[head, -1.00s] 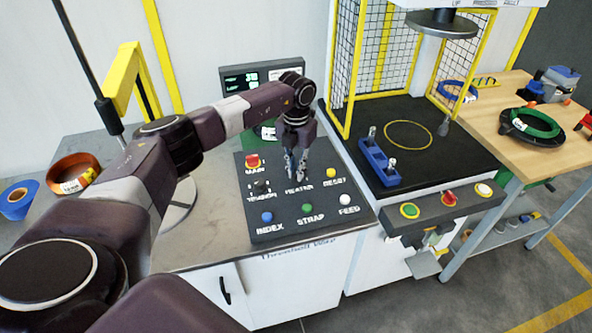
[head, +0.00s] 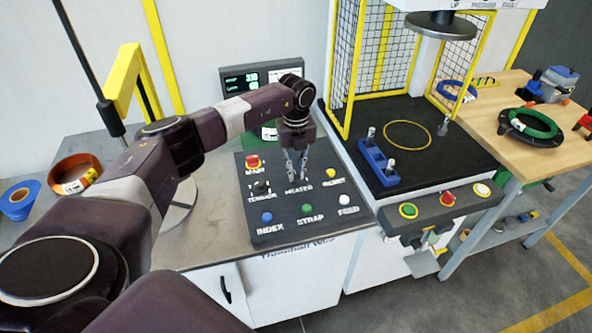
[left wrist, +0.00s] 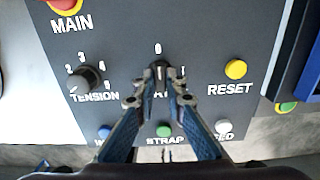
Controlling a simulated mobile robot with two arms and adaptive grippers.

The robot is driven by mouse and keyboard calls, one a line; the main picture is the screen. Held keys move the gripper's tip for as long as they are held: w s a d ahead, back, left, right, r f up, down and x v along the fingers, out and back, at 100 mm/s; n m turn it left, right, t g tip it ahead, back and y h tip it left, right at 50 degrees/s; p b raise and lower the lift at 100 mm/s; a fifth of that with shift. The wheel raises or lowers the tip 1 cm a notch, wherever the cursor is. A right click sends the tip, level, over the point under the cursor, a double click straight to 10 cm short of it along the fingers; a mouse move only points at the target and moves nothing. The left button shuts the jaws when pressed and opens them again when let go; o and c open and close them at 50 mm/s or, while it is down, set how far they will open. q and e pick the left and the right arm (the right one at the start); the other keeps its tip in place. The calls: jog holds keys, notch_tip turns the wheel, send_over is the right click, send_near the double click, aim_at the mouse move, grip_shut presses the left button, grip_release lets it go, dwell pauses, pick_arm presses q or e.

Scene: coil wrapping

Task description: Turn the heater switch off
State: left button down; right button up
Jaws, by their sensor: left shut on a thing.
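The heater switch (left wrist: 160,70) is a small dark knob on the grey control panel (left wrist: 200,40), with a 0 mark above it and a 1 mark to its right. Its pointer seems to face up, towards the 0. My left gripper (left wrist: 160,97) comes down over it, with one fingertip on each side, shut on the knob. The fingers partly cover the HEATER label. In the head view my left gripper (head: 297,172) reaches down to the middle of the panel (head: 272,205), where the fingers hide the knob. My right gripper is not in view.
Close around the switch are the tension knob (left wrist: 88,77), yellow reset button (left wrist: 236,69), red main button (left wrist: 66,5) and green strap button (left wrist: 164,130). A black caged station (head: 430,165) stands right of the panel. An orange coil (head: 75,174) lies at left.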

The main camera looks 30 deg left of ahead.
aim_at(296, 174)
pick_arm(q)
jog(key=shift+w+a+r, duration=0.1)
jog(key=shift+w, duration=0.05)
dwell(0.3)
jog(key=c, duration=2)
grip_release()
notch_tip(296, 174, up, 12)
jog(key=shift+f, duration=0.1)
